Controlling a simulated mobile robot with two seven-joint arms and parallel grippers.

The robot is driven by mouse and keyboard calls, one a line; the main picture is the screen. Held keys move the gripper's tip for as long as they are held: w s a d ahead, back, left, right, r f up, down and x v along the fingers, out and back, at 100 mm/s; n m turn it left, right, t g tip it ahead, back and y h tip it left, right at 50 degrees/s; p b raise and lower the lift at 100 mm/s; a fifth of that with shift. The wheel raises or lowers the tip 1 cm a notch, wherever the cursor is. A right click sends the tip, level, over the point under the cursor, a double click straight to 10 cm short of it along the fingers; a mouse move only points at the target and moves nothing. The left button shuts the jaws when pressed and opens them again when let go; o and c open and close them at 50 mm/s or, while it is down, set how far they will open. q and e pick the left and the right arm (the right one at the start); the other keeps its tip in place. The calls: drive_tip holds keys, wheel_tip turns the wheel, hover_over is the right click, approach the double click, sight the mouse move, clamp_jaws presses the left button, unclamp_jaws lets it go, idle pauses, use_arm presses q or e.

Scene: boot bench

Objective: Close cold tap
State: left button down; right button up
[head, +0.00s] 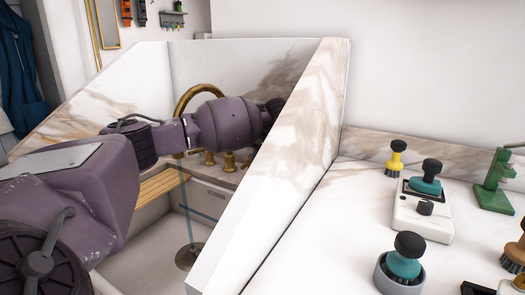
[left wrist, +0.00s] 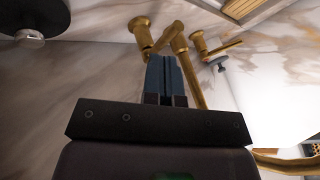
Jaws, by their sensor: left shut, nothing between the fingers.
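The brass tap set stands at the back of the sink, with an arched spout (head: 190,92) and brass fittings (head: 229,160) below it. In the left wrist view one brass tap (left wrist: 143,32) is left of the fingertips and another tap with a lever (left wrist: 205,48) is to the right. I cannot tell which is cold. My left gripper (left wrist: 163,65) is shut and empty, its tips close to the brass fittings; contact is unclear. In the head view its fingers are hidden behind the marble side wall. My right gripper is out of view.
The marble side wall (head: 290,150) rises between the sink and the counter at right. Brushes, including a yellow one (head: 395,160), and a green stand (head: 495,185) occupy the counter.

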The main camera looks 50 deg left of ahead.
sight(248, 163)
use_arm(q)
drive_tip(key=x, duration=0.5)
drive_tip(key=shift+w+a+f+b, duration=0.1)
drive_tip(key=shift+f+b, duration=0.1)
drive_tip(key=shift+b, duration=0.15)
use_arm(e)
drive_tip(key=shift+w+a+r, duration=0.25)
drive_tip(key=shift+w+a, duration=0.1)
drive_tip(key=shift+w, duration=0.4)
use_arm(q)
drive_tip(key=shift+a, duration=0.1)
